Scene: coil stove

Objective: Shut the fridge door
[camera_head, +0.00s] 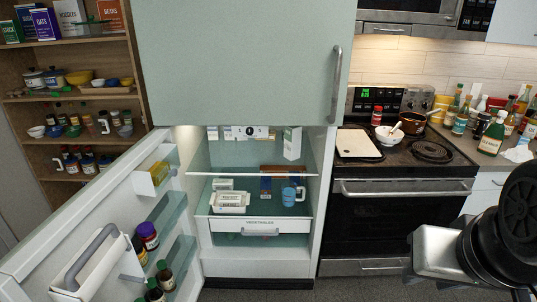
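The fridge (255,270) stands in the middle, with its lower compartment open and lit. Its door (112,205) is swung wide open to the left and reaches toward the lower left of the picture. The door's inner side faces me, with shelves holding bottles and a yellow box. A grey handle-shaped bar (92,256) shows near the door's near end. The upper door (235,65), pale green with a vertical handle, is shut. A dark and silver part of my arm shows at the right edge, far from the fridge door. My gripper's fingers cannot be made out.
The stove (400,215) stands right of the fridge, with a white board, bowl and red pan on top. Bottles crowd the counter at the far right. A wooden shelf unit (70,98) stands behind the door on the left. Floor (360,288) shows before the stove.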

